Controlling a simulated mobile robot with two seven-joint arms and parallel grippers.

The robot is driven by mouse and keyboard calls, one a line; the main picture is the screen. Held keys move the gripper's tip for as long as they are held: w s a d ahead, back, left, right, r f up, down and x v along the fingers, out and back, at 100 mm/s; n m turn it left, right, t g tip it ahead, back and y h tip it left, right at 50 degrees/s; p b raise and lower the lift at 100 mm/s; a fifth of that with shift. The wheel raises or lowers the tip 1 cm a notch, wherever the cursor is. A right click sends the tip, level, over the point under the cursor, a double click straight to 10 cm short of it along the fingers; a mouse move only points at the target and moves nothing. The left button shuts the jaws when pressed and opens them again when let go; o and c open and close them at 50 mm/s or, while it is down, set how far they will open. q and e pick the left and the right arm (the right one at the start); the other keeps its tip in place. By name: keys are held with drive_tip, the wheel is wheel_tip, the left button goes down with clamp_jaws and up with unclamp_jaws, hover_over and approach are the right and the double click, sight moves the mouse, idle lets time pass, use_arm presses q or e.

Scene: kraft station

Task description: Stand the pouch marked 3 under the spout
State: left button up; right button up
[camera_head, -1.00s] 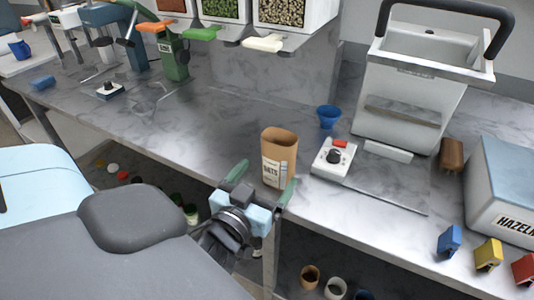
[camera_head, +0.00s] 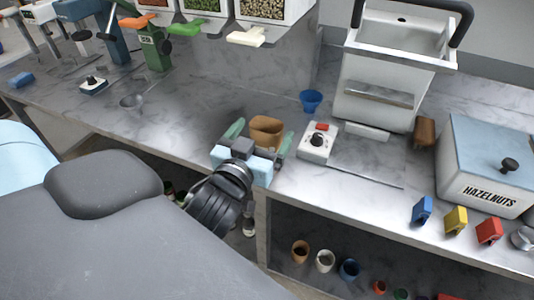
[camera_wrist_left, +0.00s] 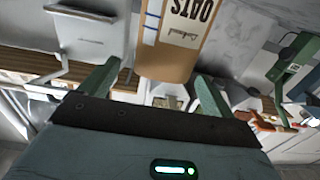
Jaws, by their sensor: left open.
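A brown kraft pouch (camera_head: 266,128) stands upright on the counter near its front edge. Its label shows upside down as OATS in the left wrist view (camera_wrist_left: 172,52); I cannot read a 3 on it. My left gripper (camera_head: 261,142) is open at the pouch, one finger on each side. In the left wrist view (camera_wrist_left: 158,76) the pouch lies ahead between the spread fingers; contact cannot be told. Dispensers hang at the top, with orange (camera_head: 135,21), green (camera_head: 184,29) and white (camera_head: 246,37) spout levers. My right gripper is not in view.
A control box with a red switch (camera_head: 318,142) stands just right of the pouch, with a blue cup (camera_head: 311,101) behind. A white machine (camera_head: 385,85) and a hazelnut bin (camera_head: 490,165) stand right. Counter below the dispensers is largely free.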

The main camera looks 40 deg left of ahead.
sight(271, 119)
use_arm(q)
drive_tip(key=shift+w+a+r, duration=0.1)
drive_tip(key=shift+w+a, duration=0.05)
drive_tip(key=shift+w, duration=0.25)
drive_tip(key=x, duration=0.3)
drive_tip(key=shift+w+a+p, duration=0.2)
drive_tip(key=shift+p, duration=0.2)
drive_tip(key=shift+w+a, duration=0.1)
drive_tip(key=shift+w, duration=0.35)
drive_tip(key=c, duration=1.3)
drive_tip(key=shift+c, duration=0.5)
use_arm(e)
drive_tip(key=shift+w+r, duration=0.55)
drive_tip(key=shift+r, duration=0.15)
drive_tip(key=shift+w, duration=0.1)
